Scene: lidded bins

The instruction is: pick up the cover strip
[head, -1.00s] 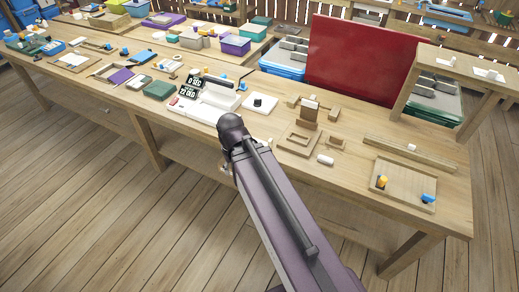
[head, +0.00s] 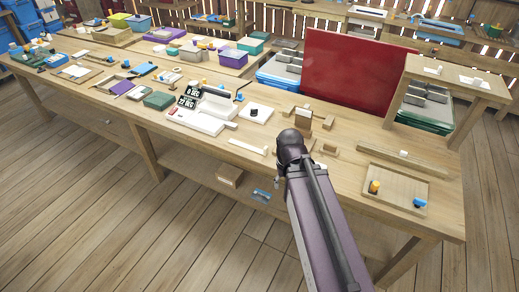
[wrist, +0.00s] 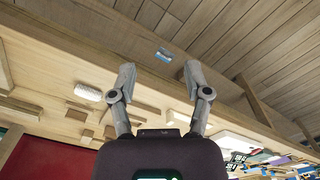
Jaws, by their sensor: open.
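A pale, narrow strip (head: 248,146), which looks like the cover strip, lies flat near the table's front edge in the head view, left of my arm's end. In the wrist view a white piece (wrist: 178,117) shows beyond my gripper, partly behind the right finger; it may be the same strip. My gripper (wrist: 160,73) is open, with nothing between its fingers, and is above the table's front edge. In the head view my arm hides its fingers. I cannot tell its exact height above the table.
A wooden tray (head: 388,200) with small yellow and blue pieces is at the right. A white device with dark displays (head: 190,97) stands left of the strip. A red panel (head: 358,68) stands at the back. A white roll (wrist: 88,92) lies near my gripper.

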